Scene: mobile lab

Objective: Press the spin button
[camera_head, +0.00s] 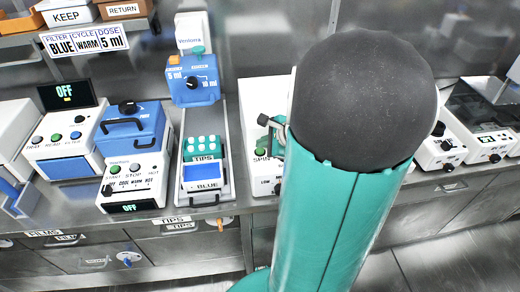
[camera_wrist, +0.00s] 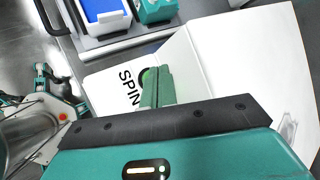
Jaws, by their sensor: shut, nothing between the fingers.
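The green spin button (camera_wrist: 146,74) is on a white machine (camera_wrist: 245,60) beside the black word SPIN (camera_wrist: 128,86). My gripper (camera_wrist: 154,71) is shut and empty, its teal fingertips at the button and hiding much of it. I cannot tell whether they touch it.
A tray (camera_head: 219,130) with a teal tip rack (camera_head: 202,147) and a blue box marked BLUE (camera_head: 205,175) stands left of the machine. Further left is a blue and white device with START and STOP buttons (camera_head: 133,170). More white devices (camera_head: 440,150) stand to the right.

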